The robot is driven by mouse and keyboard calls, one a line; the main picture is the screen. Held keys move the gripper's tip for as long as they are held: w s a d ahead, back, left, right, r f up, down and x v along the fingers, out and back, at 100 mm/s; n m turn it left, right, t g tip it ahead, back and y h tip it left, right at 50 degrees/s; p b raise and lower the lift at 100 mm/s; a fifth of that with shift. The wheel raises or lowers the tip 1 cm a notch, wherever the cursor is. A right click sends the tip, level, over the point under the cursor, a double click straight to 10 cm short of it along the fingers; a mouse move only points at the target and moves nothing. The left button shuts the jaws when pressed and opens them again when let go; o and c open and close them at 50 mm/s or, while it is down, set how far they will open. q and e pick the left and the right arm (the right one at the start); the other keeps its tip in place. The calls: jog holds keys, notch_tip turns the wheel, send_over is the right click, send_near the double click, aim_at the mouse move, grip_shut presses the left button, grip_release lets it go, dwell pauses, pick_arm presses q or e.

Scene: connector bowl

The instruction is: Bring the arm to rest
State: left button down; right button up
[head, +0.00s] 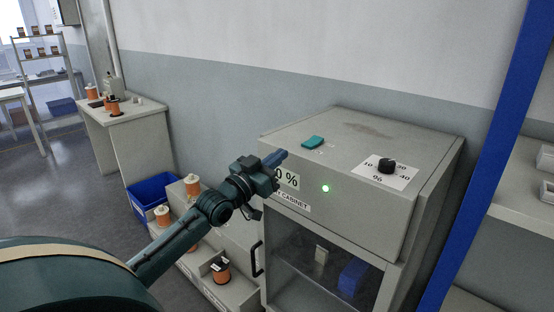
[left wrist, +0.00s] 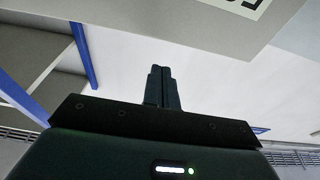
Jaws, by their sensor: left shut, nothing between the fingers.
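My left arm comes in from the lower left in the head view, with its left gripper (head: 279,157) in front of the upper left part of the grey cabinet (head: 400,225). The gripper covers part of the percent label on the cabinet front. In the left wrist view the two dark fingers of the left gripper (left wrist: 160,72) are together, with nothing between them. I cannot tell whether the gripper touches the cabinet. My right gripper is in neither view.
The cabinet has a black knob (head: 387,166), a teal block (head: 313,142) on top and a lit green light (head: 325,188). A blue bin (head: 152,192) and several orange spools stand to the left. A blue post (head: 490,165) rises at the right. Grey floor (head: 60,190) is open at the far left.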

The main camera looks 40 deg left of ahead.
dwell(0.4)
pick_arm(q)
jog(key=s+d+f+m+g+h, duration=0.1)
jog(key=s+d+f+g, duration=0.25)
jog(key=d+f, duration=0.45)
jog(key=s+d+f+g+h, duration=0.15)
jog(key=s+d+f, duration=0.35)
jog(key=f, duration=0.8)
jog(key=s+d+f+g, duration=0.2)
jog(key=s+d+f, duration=0.3)
jog(key=s+d, duration=0.2)
jog(key=s+d+f+m+g, duration=0.1)
jog(key=s+d+f+g, duration=0.2)
jog(key=s+d+f, duration=0.3)
jog(key=s, duration=0.3)
jog(key=shift+s+d, duration=0.25)
jog(key=shift+d, duration=0.15)
